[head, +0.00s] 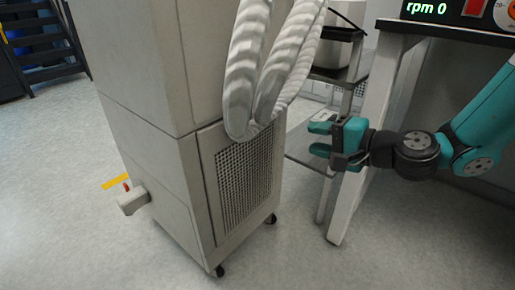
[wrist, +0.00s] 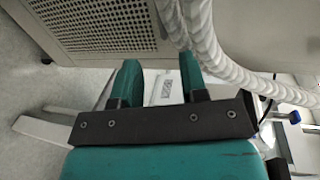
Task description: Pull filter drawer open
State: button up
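A tall beige cabinet (head: 160,130) stands at the centre left of the head view. Its lower right side has a framed perforated grille panel (head: 243,178), which looks like the filter drawer; I cannot make out a handle on it. The grille (wrist: 95,22) also fills the upper left of the wrist view. The panel looks closed, flush with the cabinet side. My gripper (head: 321,139) is right of the grille and apart from it. Its two teal fingers are spread with nothing between them, as the wrist view also shows (wrist: 160,76).
Thick pale insulated hoses (head: 262,75) hang in front of the cabinet above the grille. A white-legged bench (head: 365,135) stands close behind my gripper. A white fitting with a red part (head: 132,200) juts from the cabinet's left. The floor in front is clear.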

aim_at(260, 128)
jog(key=b+x, duration=0.3)
jog(key=x, duration=1.4)
jog(key=shift+w+a+f, duration=0.15)
jog(key=shift+w+a, duration=0.05)
grip_shut()
